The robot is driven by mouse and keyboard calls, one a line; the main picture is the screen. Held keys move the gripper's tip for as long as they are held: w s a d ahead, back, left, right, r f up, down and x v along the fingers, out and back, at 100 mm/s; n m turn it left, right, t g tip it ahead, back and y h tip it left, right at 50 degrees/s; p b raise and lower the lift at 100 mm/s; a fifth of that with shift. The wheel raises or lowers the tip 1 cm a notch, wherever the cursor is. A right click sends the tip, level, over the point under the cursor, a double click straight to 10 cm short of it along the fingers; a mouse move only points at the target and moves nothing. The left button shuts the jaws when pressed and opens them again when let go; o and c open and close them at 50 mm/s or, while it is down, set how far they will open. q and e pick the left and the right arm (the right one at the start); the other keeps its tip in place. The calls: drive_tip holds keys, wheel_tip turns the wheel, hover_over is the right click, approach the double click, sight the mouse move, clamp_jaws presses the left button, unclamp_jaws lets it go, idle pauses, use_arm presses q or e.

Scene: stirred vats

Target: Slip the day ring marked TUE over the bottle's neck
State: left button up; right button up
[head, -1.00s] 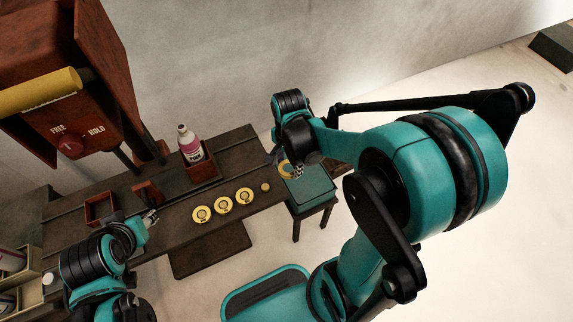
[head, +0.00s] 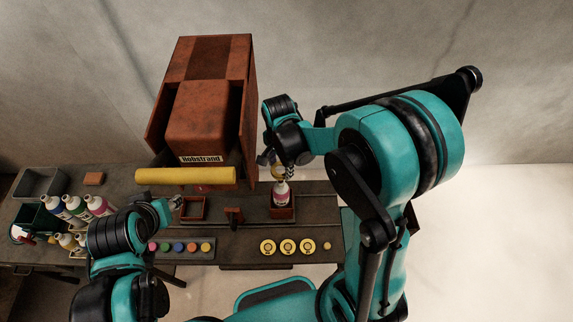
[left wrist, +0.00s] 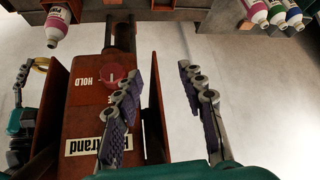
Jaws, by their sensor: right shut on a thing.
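The bottle (head: 281,194), white with a pink label, stands upright in a red-brown square holder (head: 283,212). My right gripper (head: 279,168) is shut on a yellow ring (head: 277,173) close above the bottle's cap. In the left wrist view the picture is turned over: the ring (left wrist: 41,64) shows just beyond the cap of the bottle (left wrist: 57,24), seemingly apart from it. The ring's marking cannot be read. My left gripper (head: 175,202) is over the bench's left part, and its fingers (left wrist: 165,105) are apart and empty.
Three yellow rings (head: 287,247) lie along the bench front. A red-brown machine with a yellow roller (head: 185,175) stands left of the bottle. An empty red tray (head: 193,209), several coloured caps (head: 179,247) and several bottles (head: 75,207) are further left.

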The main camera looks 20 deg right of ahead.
sight(281, 182)
drive_tip(key=shift+f+b, duration=1.6)
drive_tip(key=shift+f, duration=0.75)
drive_tip(key=shift+b, duration=0.35)
drive_tip(key=shift+f, duration=0.1)
drive_tip(key=shift+f+b, duration=2.5)
drive_tip(key=shift+f, duration=0.05)
drive_tip(key=o, duration=0.8)
drive_tip(key=shift+o, duration=0.2)
